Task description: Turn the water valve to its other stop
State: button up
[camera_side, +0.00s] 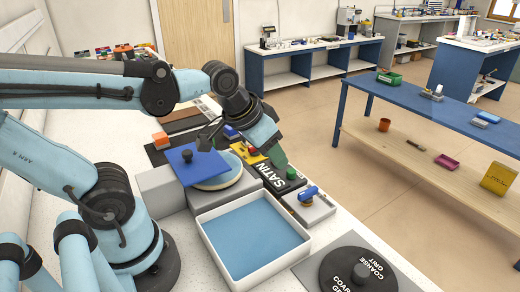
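The water valve appears to be the small fitting with a blue lever handle (309,193) and a brass-coloured body, on a grey block to the right of the white tray. The lever slants across the block. My gripper (279,160) hangs above the black SATIN strip, up and to the left of the valve and apart from it. Its tip end looks greenish and small, and I cannot make out a gap between the fingers. Nothing held in it can be made out.
A white tray (204,224) with a blue inside stands left of the valve. A black COARSE GRIT disc (345,262) lies in front. A green button (291,173) is close to my gripper.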

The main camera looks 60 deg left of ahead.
aim_at(308, 191)
jog(key=w+d+r+g, duration=0.1)
jog(key=w+d+g, duration=0.4)
jog(key=w, duration=0.4)
jog(key=shift+g, duration=0.5)
jog(key=shift+s+a+f, duration=0.1)
jog(key=shift+a+f, duration=0.15)
jog(key=shift+f, duration=1.7)
jog(key=shift+s+a+f, duration=0.1)
jog(key=shift+a+f, duration=0.15)
jog(key=shift+f, duration=1.65)
jog(key=shift+s+a+f, duration=0.1)
jog(key=shift+a+f, duration=0.15)
jog(key=shift+f, duration=1.7)
grip_shut()
